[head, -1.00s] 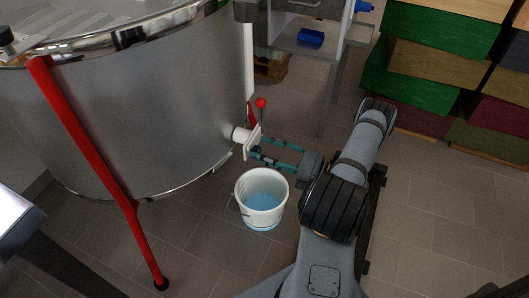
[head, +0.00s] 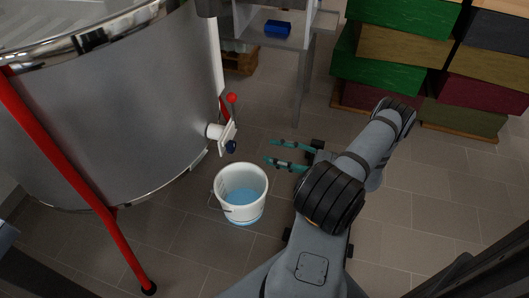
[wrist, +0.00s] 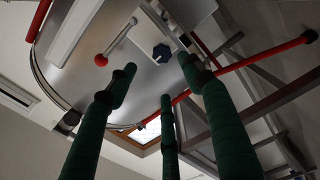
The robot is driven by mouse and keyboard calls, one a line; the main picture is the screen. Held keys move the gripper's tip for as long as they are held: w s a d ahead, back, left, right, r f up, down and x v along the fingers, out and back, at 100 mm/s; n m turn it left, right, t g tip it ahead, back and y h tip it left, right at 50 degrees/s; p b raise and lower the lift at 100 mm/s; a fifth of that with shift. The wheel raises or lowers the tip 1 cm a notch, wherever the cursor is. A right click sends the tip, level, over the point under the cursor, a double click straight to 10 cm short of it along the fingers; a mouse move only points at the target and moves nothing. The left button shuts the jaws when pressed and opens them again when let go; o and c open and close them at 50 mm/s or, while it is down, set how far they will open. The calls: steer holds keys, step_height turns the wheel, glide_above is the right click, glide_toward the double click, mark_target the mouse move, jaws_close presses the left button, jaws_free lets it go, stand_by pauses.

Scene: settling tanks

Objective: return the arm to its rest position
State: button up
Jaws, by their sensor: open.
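My gripper (head: 268,150) has teal fingers spread apart and empty. It points left toward the tank's outlet valve (head: 222,133), with a clear gap between fingertips and valve. The valve has a red-knobbed lever (head: 232,98) standing up and a dark blue knob or cap (head: 231,147). In the wrist view, three green fingers (wrist: 158,75) reach up and stand apart with nothing between them. Beyond them show the red-knobbed lever (wrist: 101,60) and the blue knob (wrist: 162,53). My arm extends from the bottom of the head view and bends back to the gripper.
A white bucket (head: 230,212) holding blue liquid stands on the floor below and left of my gripper. The steel tank (head: 110,120) with red legs fills the left. A metal stand with a blue tray (head: 278,28) and stacked coloured crates (head: 400,45) are behind. Floor at right is open.

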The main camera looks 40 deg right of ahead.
mark_target(235, 146)
stand_by(0.3)
steer(key=x, duration=1.1)
steer(key=shift+w+a, duration=0.2)
steer(key=shift+a, duration=0.15)
steer(key=shift+w+n, duration=0.1)
steer(key=shift+n, duration=0.2)
